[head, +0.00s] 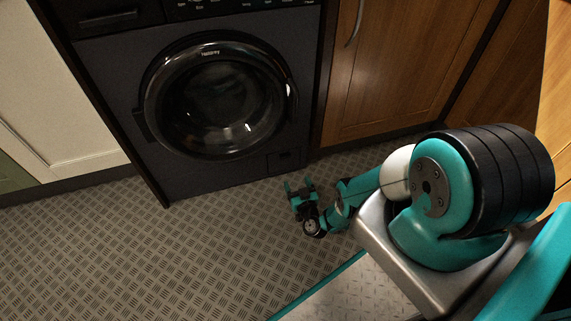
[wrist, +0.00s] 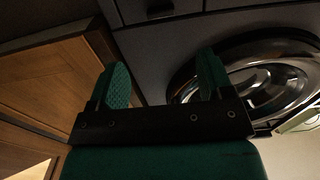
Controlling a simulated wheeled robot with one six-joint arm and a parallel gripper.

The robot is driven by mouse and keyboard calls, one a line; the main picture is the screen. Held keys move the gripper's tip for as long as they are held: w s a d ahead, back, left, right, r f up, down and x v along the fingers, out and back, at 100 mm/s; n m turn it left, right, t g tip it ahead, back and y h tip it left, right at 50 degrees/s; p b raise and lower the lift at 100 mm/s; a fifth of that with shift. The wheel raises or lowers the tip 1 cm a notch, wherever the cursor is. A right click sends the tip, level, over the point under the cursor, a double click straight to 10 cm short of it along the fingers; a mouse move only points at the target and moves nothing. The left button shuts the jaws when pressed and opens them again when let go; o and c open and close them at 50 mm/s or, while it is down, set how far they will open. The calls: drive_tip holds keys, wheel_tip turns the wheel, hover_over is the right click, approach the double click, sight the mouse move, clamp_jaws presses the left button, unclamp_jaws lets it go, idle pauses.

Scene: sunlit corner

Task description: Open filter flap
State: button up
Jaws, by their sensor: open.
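The filter flap (head: 285,161) is a small dark rectangular panel at the lower right of the dark washing machine (head: 125,95). It looks shut, flush with the front. In the wrist view, which looks turned over, the flap (wrist: 185,6) is at the top edge, partly cut off, with a dark notch in it. My gripper (head: 299,185) is low over the floor, just in front of the flap and apart from it. Its two teal fingers are spread with nothing between them; they also show in the wrist view (wrist: 163,78).
The round glass door (head: 215,97) of the machine is shut, above and left of the flap. A wooden cabinet (head: 385,75) stands close on the right. The patterned metal-look floor (head: 150,250) is clear in front of the machine.

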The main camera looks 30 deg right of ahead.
sight(286, 158)
drive_tip(key=shift+b+x, duration=5.95)
drive_tip(key=shift+x, duration=0.15)
